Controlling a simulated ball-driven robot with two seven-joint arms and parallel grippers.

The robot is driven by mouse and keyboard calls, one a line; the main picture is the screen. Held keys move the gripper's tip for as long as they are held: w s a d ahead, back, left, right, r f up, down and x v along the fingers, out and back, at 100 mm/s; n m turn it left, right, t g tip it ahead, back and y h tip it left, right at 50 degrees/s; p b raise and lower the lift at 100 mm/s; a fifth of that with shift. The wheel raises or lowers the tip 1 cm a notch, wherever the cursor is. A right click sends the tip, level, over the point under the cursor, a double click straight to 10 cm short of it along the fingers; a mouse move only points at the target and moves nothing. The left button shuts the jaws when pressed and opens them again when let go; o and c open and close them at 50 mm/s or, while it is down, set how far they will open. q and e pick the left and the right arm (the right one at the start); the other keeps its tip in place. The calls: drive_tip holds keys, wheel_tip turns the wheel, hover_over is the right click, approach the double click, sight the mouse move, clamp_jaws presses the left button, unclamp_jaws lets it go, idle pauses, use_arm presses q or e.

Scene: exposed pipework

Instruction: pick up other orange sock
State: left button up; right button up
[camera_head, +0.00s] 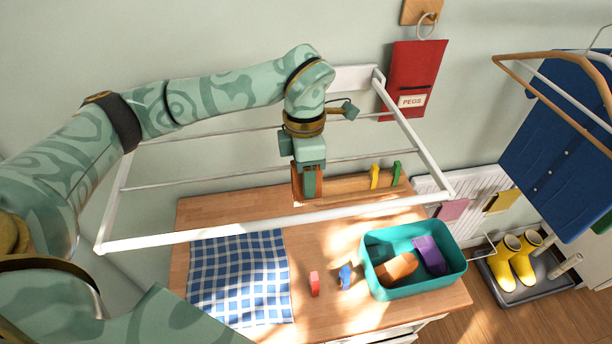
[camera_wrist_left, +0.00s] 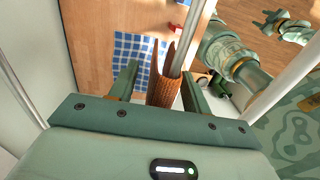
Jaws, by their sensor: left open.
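An orange-brown knitted sock (camera_wrist_left: 163,88) hangs over a white rack bar in the left wrist view. My left gripper (camera_wrist_left: 158,88) is open, with one finger on each side of the sock. In the head view that gripper (camera_head: 308,180) points down at the drying rack, and only a brown strip of the sock (camera_head: 296,184) shows beside its fingers. Another orange sock (camera_head: 397,268) lies in the teal tub (camera_head: 415,289). What looks like my right arm shows at the upper right of the left wrist view, its jaws too small to judge.
The white drying rack (camera_head: 200,236) spans above the wooden table (camera_head: 320,248). A red peg (camera_head: 314,283), a blue peg (camera_head: 345,277) and a checked cloth (camera_head: 238,280) lie on the table. A purple item (camera_head: 428,255) shares the tub.

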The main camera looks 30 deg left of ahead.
use_arm(q)
drive_tip(key=shift+d, duration=0.1)
use_arm(e)
drive_tip(key=shift+d, duration=0.1)
use_arm(q)
drive_tip(key=c, duration=1)
use_arm(e)
drive_tip(key=shift+d, duration=0.2)
use_arm(q)
drive_tip(key=shift+c, duration=0.2)
drive_tip(key=shift+r, duration=0.1)
